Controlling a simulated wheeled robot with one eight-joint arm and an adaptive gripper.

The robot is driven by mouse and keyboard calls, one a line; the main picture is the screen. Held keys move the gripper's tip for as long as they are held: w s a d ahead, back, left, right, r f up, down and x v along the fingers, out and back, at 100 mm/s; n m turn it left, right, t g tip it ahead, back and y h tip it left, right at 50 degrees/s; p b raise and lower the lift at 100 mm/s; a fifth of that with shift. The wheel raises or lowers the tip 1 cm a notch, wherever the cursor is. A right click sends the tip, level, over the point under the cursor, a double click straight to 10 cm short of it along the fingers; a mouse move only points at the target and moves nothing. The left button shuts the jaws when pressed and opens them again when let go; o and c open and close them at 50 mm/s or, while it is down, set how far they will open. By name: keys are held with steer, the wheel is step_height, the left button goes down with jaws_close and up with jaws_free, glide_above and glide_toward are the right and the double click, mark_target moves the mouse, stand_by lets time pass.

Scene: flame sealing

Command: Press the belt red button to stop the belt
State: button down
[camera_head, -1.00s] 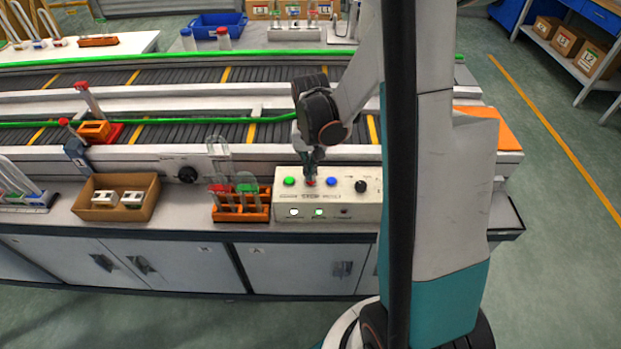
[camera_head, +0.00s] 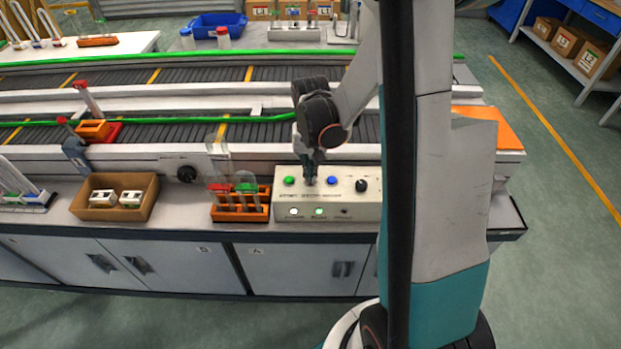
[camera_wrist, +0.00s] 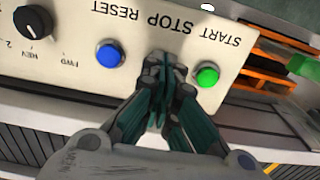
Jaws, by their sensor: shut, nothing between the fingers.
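The pale control box (camera_head: 284,195) stands on the bench near the middle, and the wrist view shows its panel (camera_wrist: 70,70) marked START, STOP and RESET. The green button (camera_head: 289,180), also in the wrist view (camera_wrist: 207,75), and the blue button (camera_head: 331,180), also in the wrist view (camera_wrist: 109,55), are uncovered. My gripper (camera_head: 310,182) is shut and empty, pointing down at the panel between these buttons. In the wrist view its fingertips (camera_wrist: 163,60) cover the STOP position. The red button is hidden behind them; I cannot tell whether they touch or press it.
A black knob (camera_head: 361,185) is on the box's right. An orange tube rack (camera_head: 241,212) stands close to its left, with a cardboard tray (camera_head: 85,206) further left. The conveyor belt (camera_head: 180,132) runs behind the box, with a green rail (camera_head: 245,121).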

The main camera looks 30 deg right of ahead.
steer(key=shift+f+b, duration=0.4)
steer(key=shift+f, duration=0.1)
steer(key=shift+r, duration=0.2)
step_height(320, 180, up, 8)
steer(key=p, duration=0.5)
steer(key=shift+f+p, duration=0.15)
steer(key=shift+p, duration=0.15)
stand_by(0.5)
steer(key=s+a+r+n+t, duration=0.2)
steer(key=s+a+r+t, duration=0.1)
steer(key=a+r, duration=0.4)
steer(key=s+a+r+n+t, duration=0.2)
steer(key=a+r, duration=0.4)
steer(key=a, duration=0.1)
steer(key=s+r+n+t, duration=0.2)
steer(key=s+r, duration=0.2)
steer(key=s, duration=0.4)
steer(key=shift+r+n+b, duration=0.25)
steer(key=shift+n+b, duration=0.05)
steer(key=shift+n, duration=0.1)
